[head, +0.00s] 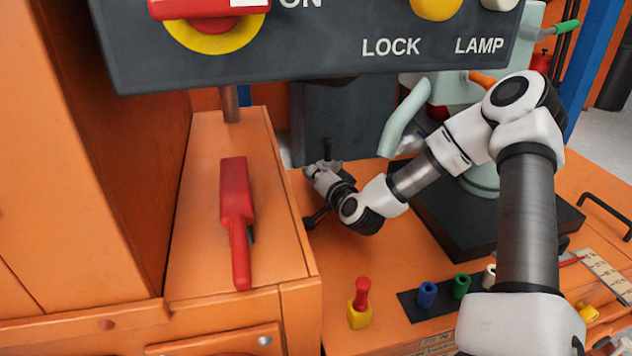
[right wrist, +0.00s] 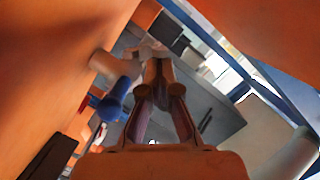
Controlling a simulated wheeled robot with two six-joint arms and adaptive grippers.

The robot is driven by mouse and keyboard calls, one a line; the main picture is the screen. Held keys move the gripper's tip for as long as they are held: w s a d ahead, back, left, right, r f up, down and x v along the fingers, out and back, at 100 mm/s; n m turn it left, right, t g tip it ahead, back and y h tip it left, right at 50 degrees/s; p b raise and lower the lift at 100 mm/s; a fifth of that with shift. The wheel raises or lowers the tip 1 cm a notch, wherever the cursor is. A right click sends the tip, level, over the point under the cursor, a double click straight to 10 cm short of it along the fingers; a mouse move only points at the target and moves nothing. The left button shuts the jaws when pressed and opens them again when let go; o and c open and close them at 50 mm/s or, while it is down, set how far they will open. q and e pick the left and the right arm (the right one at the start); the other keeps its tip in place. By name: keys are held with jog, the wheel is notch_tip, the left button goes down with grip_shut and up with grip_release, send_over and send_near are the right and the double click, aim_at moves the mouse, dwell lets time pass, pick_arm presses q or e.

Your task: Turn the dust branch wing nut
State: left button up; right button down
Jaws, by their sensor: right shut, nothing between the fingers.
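My right gripper (head: 324,168) reaches over the orange bench beside the dark grey box. In the right wrist view its two fingers (right wrist: 160,76) meet at the tips with nothing held between them. A small pale shape (right wrist: 150,52) shows just past the fingertips, too blurred to name. I cannot clearly make out the dust branch wing nut in either view. A blue knob-like part (right wrist: 118,96) on a pale stub (right wrist: 103,65) stands left of the fingers, apart from them. My left gripper is not in view.
The dark panel (head: 330,62) overhangs the work area. A red-handled tool (head: 236,205) lies on the orange ledge at left. A pale green curved pipe (head: 404,118) stands right of my gripper. A red-and-yellow piece (head: 360,305) and coloured sockets (head: 427,294) are in front.

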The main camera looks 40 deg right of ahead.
jog(key=shift+r, duration=0.1)
dwell(0.3)
jog(key=shift+p, duration=0.35)
jog(key=shift+n, duration=0.3)
jog(key=shift+w+n+p, duration=0.1)
jog(key=shift+n+p, duration=0.2)
jog(key=shift+p, duration=0.1)
